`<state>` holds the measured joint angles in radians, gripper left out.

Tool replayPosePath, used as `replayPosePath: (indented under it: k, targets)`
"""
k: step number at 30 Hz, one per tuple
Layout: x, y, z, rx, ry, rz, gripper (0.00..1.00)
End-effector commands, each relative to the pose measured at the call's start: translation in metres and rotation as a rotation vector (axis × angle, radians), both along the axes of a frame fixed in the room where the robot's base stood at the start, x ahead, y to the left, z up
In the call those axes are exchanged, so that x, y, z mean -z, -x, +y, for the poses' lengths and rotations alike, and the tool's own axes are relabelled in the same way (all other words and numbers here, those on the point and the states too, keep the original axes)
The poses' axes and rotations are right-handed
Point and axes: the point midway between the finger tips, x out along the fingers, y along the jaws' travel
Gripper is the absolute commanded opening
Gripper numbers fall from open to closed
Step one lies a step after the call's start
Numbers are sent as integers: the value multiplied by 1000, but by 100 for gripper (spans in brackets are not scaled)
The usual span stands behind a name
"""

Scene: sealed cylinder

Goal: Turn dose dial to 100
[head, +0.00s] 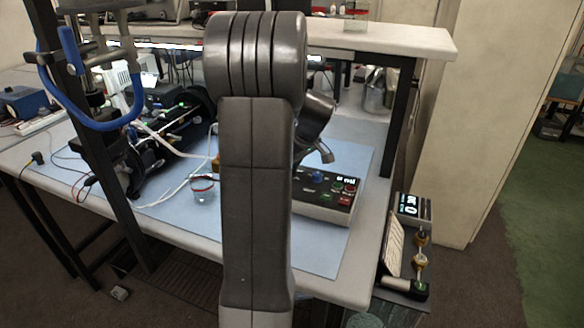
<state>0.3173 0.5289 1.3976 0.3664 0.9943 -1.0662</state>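The control box (326,196) sits on the blue mat, right of my arm. Its blue dial (317,177) is on the top panel, at the left. A small lit display (346,180) beside the dial ends in "ml"; its number is too small to read surely. Green and red buttons are near the box's right end. My arm stands upright in front and hides part of the bench. My gripper (325,153) shows only as a small grey end beyond the arm, above the dial and seemingly apart from it. Its fingers cannot be made out.
A clear beaker (203,189) stands left of my arm. A dark apparatus (160,145) with tubes and cables is farther left. A black post and blue hose (85,124) stand at the left front. A small unit (411,209) with a display stands right of the bench.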

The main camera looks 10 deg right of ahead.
Motion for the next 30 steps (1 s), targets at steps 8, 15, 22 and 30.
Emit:
replayPosePath:
  k: [8,15,22,30]
  targets:
    - [-1,0,0,-24,1,-1,2]
    - [-1,0,0,-24,1,-1,2]
    - [0,0,0,-23,1,0,47]
    - [-4,1,-1,-23,2,-1,47]
